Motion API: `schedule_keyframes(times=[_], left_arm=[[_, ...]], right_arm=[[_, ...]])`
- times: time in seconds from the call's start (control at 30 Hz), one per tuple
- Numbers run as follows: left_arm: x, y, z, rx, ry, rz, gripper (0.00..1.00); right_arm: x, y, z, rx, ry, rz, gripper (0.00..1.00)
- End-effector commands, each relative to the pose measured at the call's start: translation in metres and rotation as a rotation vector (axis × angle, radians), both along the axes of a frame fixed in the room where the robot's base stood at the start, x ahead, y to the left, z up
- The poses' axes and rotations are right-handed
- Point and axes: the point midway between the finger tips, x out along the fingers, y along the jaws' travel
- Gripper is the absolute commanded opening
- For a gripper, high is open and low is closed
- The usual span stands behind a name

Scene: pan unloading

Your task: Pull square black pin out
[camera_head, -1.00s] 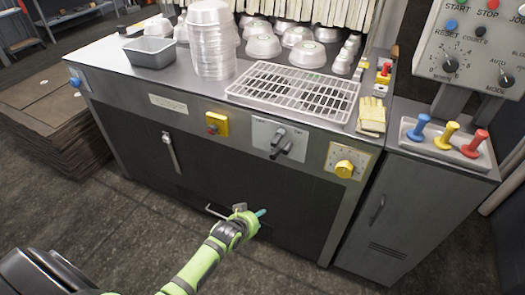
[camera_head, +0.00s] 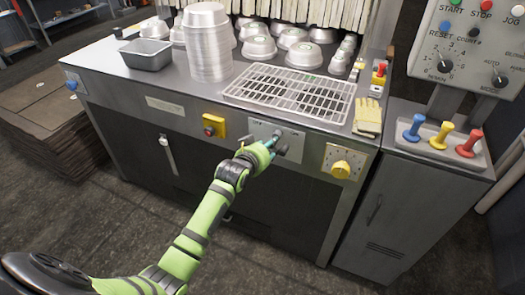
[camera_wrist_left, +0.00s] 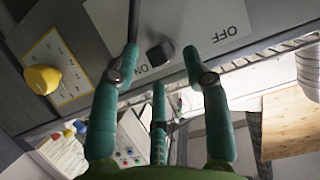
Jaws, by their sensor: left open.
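A white ON/OFF panel (camera_head: 262,130) sits on the front of the steel machine, with dark handles that my gripper partly covers. In the left wrist view the panel (camera_wrist_left: 215,22) carries a short black knob (camera_wrist_left: 160,53) and a dark rod (camera_wrist_left: 133,22) near one finger. I cannot tell for sure which of them is the square black pin. My left gripper (camera_head: 276,147) is at the panel, its teal fingers spread. In the left wrist view the fingers of the gripper (camera_wrist_left: 160,65) are apart, with the knob seen between them. My right gripper is not in view.
Above are a wire rack (camera_head: 290,90), stacked pans (camera_head: 207,45) and gloves (camera_head: 368,116). A cabinet with coloured pegs (camera_head: 438,135) stands at right.

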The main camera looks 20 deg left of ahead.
Motion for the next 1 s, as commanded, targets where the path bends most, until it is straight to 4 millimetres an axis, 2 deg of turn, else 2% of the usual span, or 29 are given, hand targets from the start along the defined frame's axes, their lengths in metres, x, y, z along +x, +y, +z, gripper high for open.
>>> schedule_keyframes(times=[0.13,0.47,0.6,0.77,0.8,0.83,0.87,1.0], left_arm=[[0.0098,-0.0003,-0.0040,0.000,0.000,-0.001,0.47],[0.0123,-0.0005,-0.0054,0.001,0.000,-0.001,0.47],[0.0121,-0.0004,-0.0055,0.000,0.000,-0.001,0.00],[0.0122,-0.0005,-0.0054,0.000,0.000,-0.001,0.00],[0.0122,-0.0005,-0.0054,0.000,0.000,-0.001,0.17],[0.0122,-0.0005,-0.0054,0.000,0.000,-0.001,0.05],[0.0122,-0.0005,-0.0054,0.001,0.000,-0.001,0.00],[0.0122,-0.0006,-0.0051,0.001,-0.001,-0.001,0.00]], right_arm=[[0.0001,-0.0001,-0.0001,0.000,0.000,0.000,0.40],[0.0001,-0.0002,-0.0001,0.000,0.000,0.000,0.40],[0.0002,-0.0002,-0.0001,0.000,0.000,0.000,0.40],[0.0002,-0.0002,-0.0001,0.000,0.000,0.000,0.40],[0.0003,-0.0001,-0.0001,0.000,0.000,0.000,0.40],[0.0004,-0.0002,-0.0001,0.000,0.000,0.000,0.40],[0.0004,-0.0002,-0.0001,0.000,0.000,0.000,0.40],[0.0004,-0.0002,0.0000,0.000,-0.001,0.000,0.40]])
